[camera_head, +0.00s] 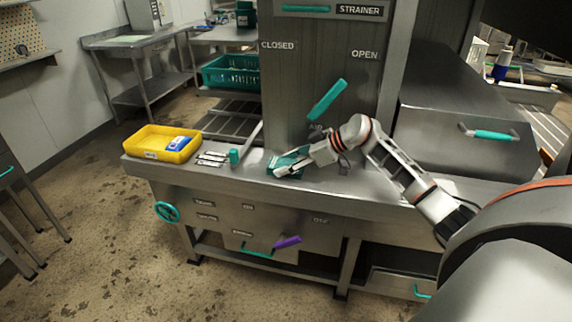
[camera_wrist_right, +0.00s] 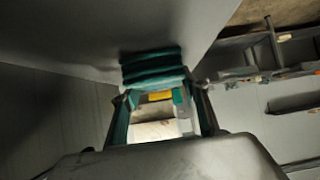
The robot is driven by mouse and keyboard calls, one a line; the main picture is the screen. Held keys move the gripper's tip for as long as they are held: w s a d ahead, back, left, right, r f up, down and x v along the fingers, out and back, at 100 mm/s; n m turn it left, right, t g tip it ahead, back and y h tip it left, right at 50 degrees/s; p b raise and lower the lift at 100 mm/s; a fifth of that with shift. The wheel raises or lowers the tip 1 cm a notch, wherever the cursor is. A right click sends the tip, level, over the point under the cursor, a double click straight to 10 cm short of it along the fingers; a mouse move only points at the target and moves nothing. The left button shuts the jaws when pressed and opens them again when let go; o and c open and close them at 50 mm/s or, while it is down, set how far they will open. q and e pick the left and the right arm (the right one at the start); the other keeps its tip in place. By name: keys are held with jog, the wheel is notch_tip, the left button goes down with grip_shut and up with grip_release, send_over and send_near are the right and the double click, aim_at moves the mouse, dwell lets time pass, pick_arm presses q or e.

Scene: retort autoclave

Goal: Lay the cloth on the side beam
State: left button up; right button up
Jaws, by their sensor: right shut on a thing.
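The cloth (camera_head: 285,162) is a folded teal bundle at the front steel ledge (camera_head: 345,183), in the middle of the head view. My right gripper (camera_head: 291,168) comes in from the right and is shut on it, low over the ledge. In the right wrist view the cloth (camera_wrist_right: 152,66) shows as stacked teal folds at the fingertips of my right gripper (camera_wrist_right: 160,93). I cannot tell whether the cloth touches the ledge. No part is plainly marked as the side beam. My left gripper is not in view.
A yellow tray (camera_head: 143,147) with a blue item (camera_head: 151,143) stands on the ledge's left end. Small metal pieces (camera_head: 211,157) and a teal cylinder (camera_head: 234,156) lie between tray and cloth. A teal lever (camera_head: 327,101) juts from the upright panel behind.

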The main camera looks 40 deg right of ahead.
jog(key=o, duration=1)
jog(key=shift+f, duration=0.1)
jog(key=p+v, duration=0.1)
jog(key=v, duration=1)
jog(key=shift+s+d+r, duration=0.1)
jog(key=shift+s+r, duration=0.1)
jog(key=shift+s, duration=0.15)
jog(key=s+a+f+n+t+y, duration=0.1)
jog(key=s+a+f+t+y, duration=0.15)
jog(key=a, duration=0.85)
jog(key=s+a+f+n+t+y, duration=0.1)
jog(key=s+a+f+t+y, duration=0.2)
jog(key=a, duration=0.7)
jog(key=s+a+f+m+g+h, duration=0.1)
jog(key=s+a+f+m+h, duration=0.1)
jog(key=s+f, duration=0.4)
jog(key=s+a+f+m+g+h, duration=0.1)
jog(key=s+f+h, duration=0.4)
jog(key=f, duration=0.6)
jog(key=s+a+f+m+g+h, duration=0.1)
jog(key=s+a+f+m+h, duration=0.1)
jog(key=s+a+f, duration=0.3)
jog(key=shift+s+a+f+m+h, duration=0.2)
jog(key=shift+s+f+h, duration=0.2)
jog(key=shift+s+f, duration=0.6)
jog(key=shift+s+a+f+m+h, duration=0.2)
jog(key=shift+s+f+h, duration=0.15)
jog(key=shift+s+f, duration=0.6)
